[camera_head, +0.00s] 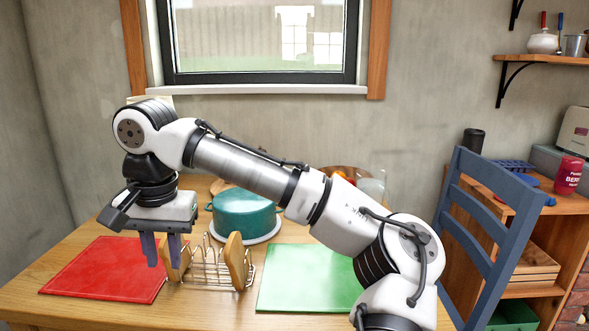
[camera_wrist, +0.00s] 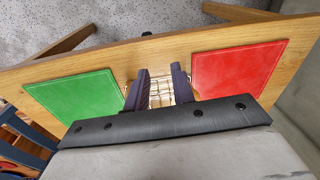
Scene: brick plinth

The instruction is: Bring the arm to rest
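My gripper (camera_head: 163,262) points down above the table, at the left end of a wire toast rack (camera_head: 208,270). Its two fingers are apart. In the wrist view my gripper (camera_wrist: 160,75) shows a clear gap between the fingers, with the wire rack (camera_wrist: 161,93) seen below through it. A slice of toast (camera_head: 181,262) stands at the rack's left end, partly behind a finger; I cannot tell whether they touch. Another slice (camera_head: 237,262) stands at the right end. My arm reaches across the table from the lower right, bent at the elbow.
A red mat (camera_head: 100,270) lies left of the rack and a green mat (camera_head: 305,278) right of it. A teal pot (camera_head: 243,215) stands on a white plate behind the rack. A blue chair (camera_head: 480,225) stands at the right, before a wooden shelf unit (camera_head: 530,235).

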